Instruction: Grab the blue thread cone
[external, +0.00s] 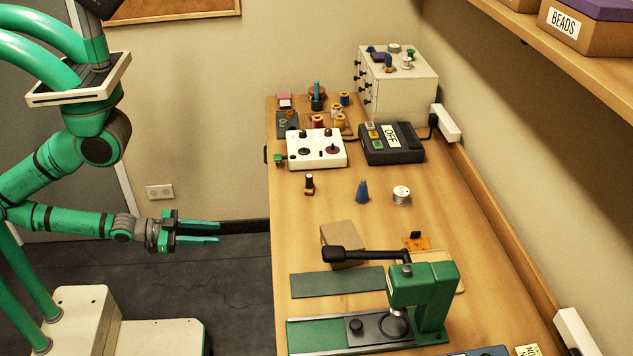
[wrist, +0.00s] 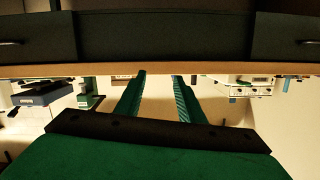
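The blue thread cone (external: 361,191) stands upright on the wooden table, near its middle, in the external view. A silver spool (external: 401,196) stands just right of it. A small black-topped bottle (external: 309,184) stands to its left. My gripper (external: 218,232) is left of the table, out over the floor and well apart from the cone. Its two green fingers are spread with nothing between them. In the wrist view my gripper (wrist: 158,74) also shows its fingers apart, pointing at the table's edge. I cannot make out the cone in that view.
A green press (external: 423,292) with a long black handle stands at the near end of the table. A cardboard box (external: 342,243) sits between press and cone. Behind are a white control box (external: 316,148) and a black device (external: 391,156). A shelf (external: 560,50) overhangs the right side.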

